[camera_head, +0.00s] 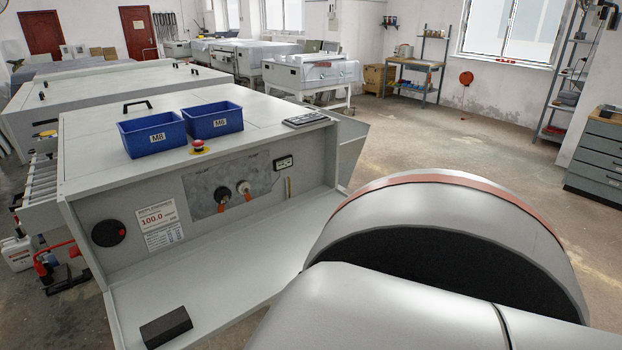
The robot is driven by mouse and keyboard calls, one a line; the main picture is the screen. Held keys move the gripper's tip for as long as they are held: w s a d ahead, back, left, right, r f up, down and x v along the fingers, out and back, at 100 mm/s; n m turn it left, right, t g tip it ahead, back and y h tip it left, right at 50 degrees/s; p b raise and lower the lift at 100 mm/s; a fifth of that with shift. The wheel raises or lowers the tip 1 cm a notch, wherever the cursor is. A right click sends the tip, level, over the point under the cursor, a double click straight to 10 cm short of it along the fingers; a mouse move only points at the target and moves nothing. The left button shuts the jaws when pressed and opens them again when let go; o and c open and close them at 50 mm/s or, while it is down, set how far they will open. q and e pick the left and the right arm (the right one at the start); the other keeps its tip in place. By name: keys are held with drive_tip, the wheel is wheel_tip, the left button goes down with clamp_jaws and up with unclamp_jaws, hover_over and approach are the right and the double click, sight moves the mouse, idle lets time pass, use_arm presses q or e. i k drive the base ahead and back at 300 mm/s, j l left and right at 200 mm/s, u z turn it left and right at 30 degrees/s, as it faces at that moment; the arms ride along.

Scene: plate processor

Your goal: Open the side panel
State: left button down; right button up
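The plate processor (85,185) is a long, light grey machine at left centre. Its near side shows a recessed control face (180,250) with two knobs (233,192) on a grey plate, a small display (284,162) and a label reading 100.0. A pale ledge (235,265) runs out below this face. A grey panel (352,150) sticks out at an angle at the machine's right end; I cannot tell which of these is the side panel. A large grey link of my arm covers the lower right. Neither gripper is in view.
Two blue bins (152,134) (213,121) marked M8 and a red emergency button (198,146) are on the machine's top. A black block (166,327) lies on the ledge. A white canister (18,252) stands at left. Floor (420,140) is open behind my arm.

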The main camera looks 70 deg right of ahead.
sight(181, 302)
drive_tip(key=k+z, duration=0.1)
drive_tip(key=z, duration=1.4)
drive_tip(key=j, duration=0.1)
